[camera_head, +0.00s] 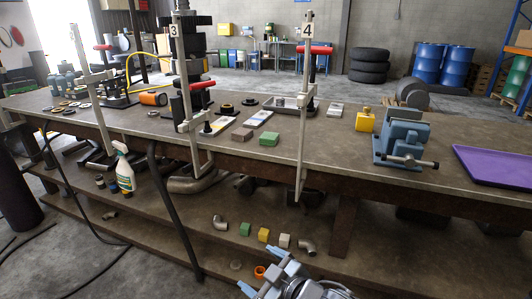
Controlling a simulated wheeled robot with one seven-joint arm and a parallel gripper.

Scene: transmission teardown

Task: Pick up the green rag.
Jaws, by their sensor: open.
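A small green block-like item (268,139) lies flat on the workbench top near its front edge, beside a brown-grey one of similar shape. A green cube-like item (245,229) sits on the lower shelf, left of a yellow one. Both are too small for me to tell which is a folded rag. My gripper (258,271) is at the bottom centre, its blue-grey fingers apart and seemingly empty. It is well apart from the green item on the bench and nearer in the picture to the one on the shelf.
The workbench (340,147) spans the view. Upright posts, one marked 3 (186,100) and one marked 4 (304,110), stand at its front edge. A blue vise (401,140) and purple tray (495,165) are at right. A spray bottle (124,174) and pipe elbows (220,222) are on the shelf.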

